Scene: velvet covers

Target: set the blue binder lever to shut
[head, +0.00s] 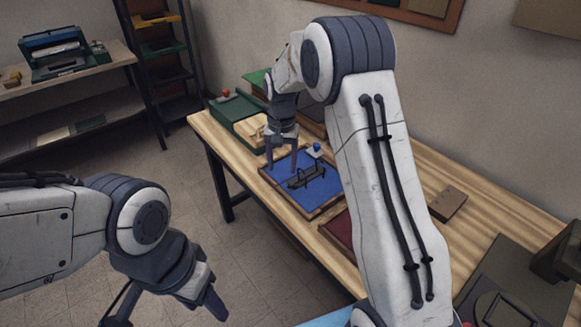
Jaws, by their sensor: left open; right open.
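The blue binder (290,198) lies flat on the wooden table, its blue inner face up. A dark ring mechanism (307,178) stands on it. A small lever with a blue knob (316,147) is at its far edge; its exact angle is too small to tell. My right gripper (281,168) is open and points down over the binder's far left part, left of the knob and the rings. Whether its fingertips touch the binder I cannot tell. My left gripper (168,308) is open and empty, low over the floor at the left, away from the table.
A green box (232,108) with a red knob (226,92) stands at the table's far left end. A dark red cover (345,237) lies nearer, partly behind my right arm. A brown block (448,204) is to the right. Shelves (60,100) stand back left.

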